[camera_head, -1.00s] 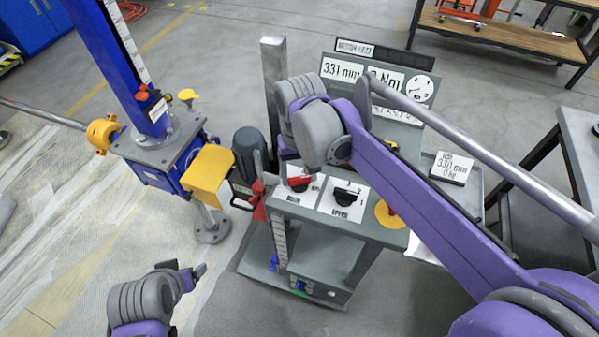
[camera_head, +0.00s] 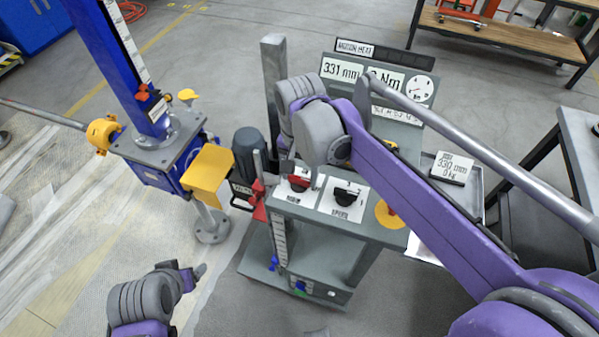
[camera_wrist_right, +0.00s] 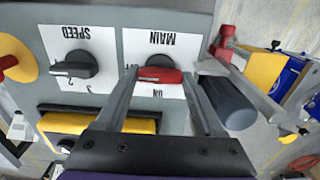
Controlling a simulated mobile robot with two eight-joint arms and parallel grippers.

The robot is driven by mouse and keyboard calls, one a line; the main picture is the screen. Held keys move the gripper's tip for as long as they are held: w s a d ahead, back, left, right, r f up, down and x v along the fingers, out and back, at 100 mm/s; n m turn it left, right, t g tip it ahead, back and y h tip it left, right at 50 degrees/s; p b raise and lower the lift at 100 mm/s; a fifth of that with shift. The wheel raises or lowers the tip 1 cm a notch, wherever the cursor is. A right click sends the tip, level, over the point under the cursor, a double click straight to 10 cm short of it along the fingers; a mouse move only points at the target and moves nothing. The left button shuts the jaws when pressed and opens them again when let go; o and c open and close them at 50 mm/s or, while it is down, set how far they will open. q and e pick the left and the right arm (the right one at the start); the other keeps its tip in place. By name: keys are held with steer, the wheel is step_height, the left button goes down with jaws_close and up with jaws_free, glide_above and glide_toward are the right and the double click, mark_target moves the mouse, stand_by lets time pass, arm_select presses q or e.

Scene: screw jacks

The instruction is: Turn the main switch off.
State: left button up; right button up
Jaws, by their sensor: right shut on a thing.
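The main switch is a black round knob with a red handle (camera_head: 299,183) on a white plate, at the left of the console top. In the right wrist view the red handle (camera_wrist_right: 160,76) lies roughly crosswise under the upside-down word MAIN, with ON lettering on the near side and other lettering partly hidden by a finger. My right gripper (camera_wrist_right: 158,78) is shut on the red handle, one finger at each end. In the head view my right gripper (camera_head: 305,176) reaches the switch from above. My left gripper (camera_head: 193,272) is at the lower left, away from the console; its jaw opening is unclear.
A black SPEED knob (camera_head: 346,195) sits close beside the main switch, with a yellow disc (camera_head: 389,214) further right. The display panel (camera_head: 378,82) rises behind. A dark motor (camera_head: 250,154) and the blue and yellow screw jack (camera_head: 160,150) stand to the left.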

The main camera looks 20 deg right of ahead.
mark_target(300, 178)
stand_by(0.3)
steer(key=o, duration=1.4)
step_height(300, 178, up, 11)
steer(key=shift+f+p, duration=0.1)
steer(key=shift+p, duration=0.2)
